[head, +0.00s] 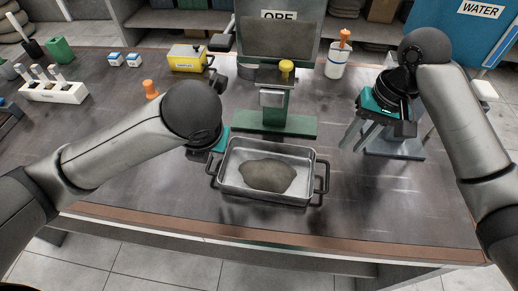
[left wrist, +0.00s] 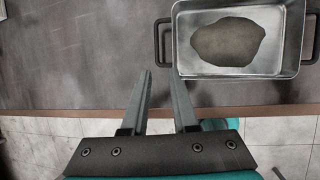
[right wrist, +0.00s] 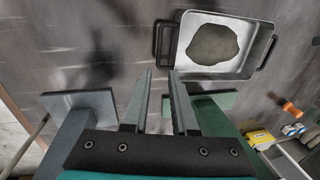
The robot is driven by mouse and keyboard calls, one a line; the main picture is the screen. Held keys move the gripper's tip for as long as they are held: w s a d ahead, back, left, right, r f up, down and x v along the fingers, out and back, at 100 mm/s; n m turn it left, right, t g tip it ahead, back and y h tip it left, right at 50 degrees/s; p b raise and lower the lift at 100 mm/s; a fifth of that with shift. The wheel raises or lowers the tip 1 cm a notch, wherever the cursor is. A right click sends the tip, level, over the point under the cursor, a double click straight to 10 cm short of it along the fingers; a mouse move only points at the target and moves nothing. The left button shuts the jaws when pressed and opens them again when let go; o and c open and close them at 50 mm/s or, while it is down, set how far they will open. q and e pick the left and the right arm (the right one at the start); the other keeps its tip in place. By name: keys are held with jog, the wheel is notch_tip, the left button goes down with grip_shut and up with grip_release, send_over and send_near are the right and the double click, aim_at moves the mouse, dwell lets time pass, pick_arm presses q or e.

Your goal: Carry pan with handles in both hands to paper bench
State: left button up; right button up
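The pan (head: 266,197) is a grey metal rectangular tray with a dark handle at each end. It rests on the dark bench (head: 420,215) near its front edge and holds a flat heap of grey-brown material (head: 267,175). My left gripper (left wrist: 161,78) is open and empty, above the bench by the pan's left handle (left wrist: 162,42); its fingers are mostly hidden in the head view. My right gripper (head: 353,143) is open and empty, up and right of the right handle (head: 322,178). The right wrist view shows that handle (right wrist: 164,40) ahead of the fingertips. I cannot identify the paper bench.
A green-based stand (head: 275,123) is close behind the pan. A grey-based stand (head: 395,147) is below my right gripper. A yellow box (head: 187,60), a bottle (head: 338,60) and a white rack (head: 52,92) stand farther back. Bench in front of the pan is clear.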

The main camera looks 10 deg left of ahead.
aim_at(211, 160)
pick_arm(q)
jog(key=shift+w+a+r+m, duration=0.15)
jog(key=shift+a+r+m, duration=0.05)
jog(key=shift+r+m, duration=0.1)
pick_arm(e)
jog(key=shift+w+d+r, duration=0.1)
jog(key=shift+w+r, duration=0.05)
jog(key=shift+r, duration=0.2)
